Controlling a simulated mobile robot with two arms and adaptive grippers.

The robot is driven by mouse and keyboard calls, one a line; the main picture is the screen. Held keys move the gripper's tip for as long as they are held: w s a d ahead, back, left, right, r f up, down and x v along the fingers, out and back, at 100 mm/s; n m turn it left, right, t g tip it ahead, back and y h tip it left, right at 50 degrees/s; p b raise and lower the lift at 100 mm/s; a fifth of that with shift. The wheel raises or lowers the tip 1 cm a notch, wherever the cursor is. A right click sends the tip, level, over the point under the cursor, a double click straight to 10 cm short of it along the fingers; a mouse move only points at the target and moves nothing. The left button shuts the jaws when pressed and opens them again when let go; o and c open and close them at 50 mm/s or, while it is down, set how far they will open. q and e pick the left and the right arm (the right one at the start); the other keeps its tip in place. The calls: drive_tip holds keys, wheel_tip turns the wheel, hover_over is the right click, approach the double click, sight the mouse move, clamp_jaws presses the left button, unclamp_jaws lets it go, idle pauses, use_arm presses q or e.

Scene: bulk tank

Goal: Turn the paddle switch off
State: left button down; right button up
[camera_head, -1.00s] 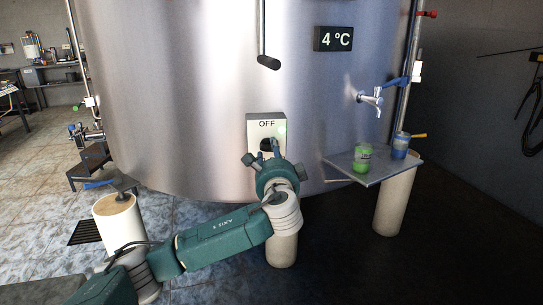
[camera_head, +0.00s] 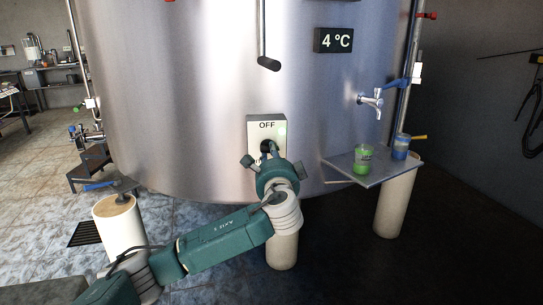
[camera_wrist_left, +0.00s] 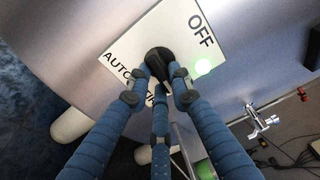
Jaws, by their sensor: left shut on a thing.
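The paddle switch is a black knob (camera_head: 266,147) on a white box (camera_head: 254,126) on the steel tank, below the word OFF. In the left wrist view, the black knob (camera_wrist_left: 158,58) sits on the white plate (camera_wrist_left: 186,24), which reads OFF and AUTO; another label is partly hidden by the fingers. A green light (camera_wrist_left: 203,67) glows beside OFF. My left gripper (camera_head: 268,157) reaches up to the box from below. In the left wrist view its blue fingers (camera_wrist_left: 160,80) are shut around the knob. Which way the knob points is unclear. My right gripper is not in view.
A small metal shelf (camera_head: 345,163) at right holds a green jar (camera_head: 363,160) and a blue jar (camera_head: 401,147), below a tap (camera_head: 371,98). A display (camera_head: 333,39) reads 4 °C.

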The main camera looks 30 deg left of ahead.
use_arm(q)
drive_tip(key=shift+r+n+y+b, duration=0.2)
drive_tip(key=shift+n+b, duration=1.05)
drive_tip(key=shift+n, duration=3.6)
drive_tip(key=shift+r+n+y+b, duration=0.2)
drive_tip(key=shift+n+b, duration=1)
drive_tip(key=shift+n, duration=3.65)
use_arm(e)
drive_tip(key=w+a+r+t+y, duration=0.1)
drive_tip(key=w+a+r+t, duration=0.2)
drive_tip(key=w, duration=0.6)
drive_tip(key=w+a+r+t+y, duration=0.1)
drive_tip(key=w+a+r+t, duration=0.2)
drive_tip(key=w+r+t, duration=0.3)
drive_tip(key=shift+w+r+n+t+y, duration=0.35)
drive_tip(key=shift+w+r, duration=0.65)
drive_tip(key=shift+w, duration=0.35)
use_arm(q)
drive_tip(key=shift+r, duration=0.15)
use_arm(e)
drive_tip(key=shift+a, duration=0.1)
use_arm(q)
drive_tip(key=c, duration=1.5)
unclamp_jaws()
drive_tip(key=shift+c, duration=0.2)
drive_tip(key=shift+s+r, duration=0.1)
drive_tip(key=v, duration=0.7)
drive_tip(key=shift+s+d, duration=0.15)
